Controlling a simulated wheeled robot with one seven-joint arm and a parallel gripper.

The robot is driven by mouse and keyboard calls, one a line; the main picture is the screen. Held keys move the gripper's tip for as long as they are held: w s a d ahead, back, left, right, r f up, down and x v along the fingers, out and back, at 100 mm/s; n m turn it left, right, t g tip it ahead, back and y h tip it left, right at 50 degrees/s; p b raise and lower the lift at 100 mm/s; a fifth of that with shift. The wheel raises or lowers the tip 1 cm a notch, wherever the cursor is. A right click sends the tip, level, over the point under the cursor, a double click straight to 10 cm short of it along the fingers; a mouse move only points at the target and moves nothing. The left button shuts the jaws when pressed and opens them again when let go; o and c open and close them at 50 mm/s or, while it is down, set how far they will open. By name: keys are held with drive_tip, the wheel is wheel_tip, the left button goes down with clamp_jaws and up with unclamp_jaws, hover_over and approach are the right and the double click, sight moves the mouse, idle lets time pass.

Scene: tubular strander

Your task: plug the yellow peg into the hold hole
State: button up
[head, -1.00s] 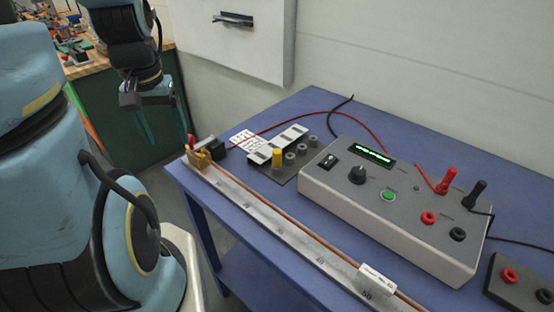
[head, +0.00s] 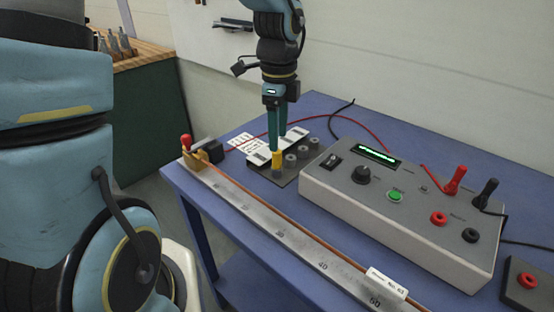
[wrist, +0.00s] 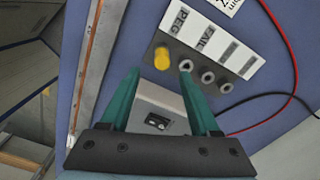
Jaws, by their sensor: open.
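The yellow peg (head: 277,161) stands upright at the near-left end of a dark plate (head: 262,172). Three grey ringed holes (wrist: 208,76) run in a row beside the peg. A white label strip (wrist: 218,48) lies along them; "PEG" is readable by the peg.
A grey instrument box (head: 400,210) with knobs and upright red and black plugs stands right of the plate. A long metal ruler rail (head: 270,232) runs along the table's front. A red cable (head: 372,128) arcs behind. Blue tabletop (head: 320,106) is clear at the back.

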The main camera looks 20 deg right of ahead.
sight(277, 153)
drive_tip(key=shift+w+f+p, duration=0.2)
drive_tip(key=shift+f+p, duration=0.5)
drive_tip(key=shift+f, duration=2.5)
clamp_jaws()
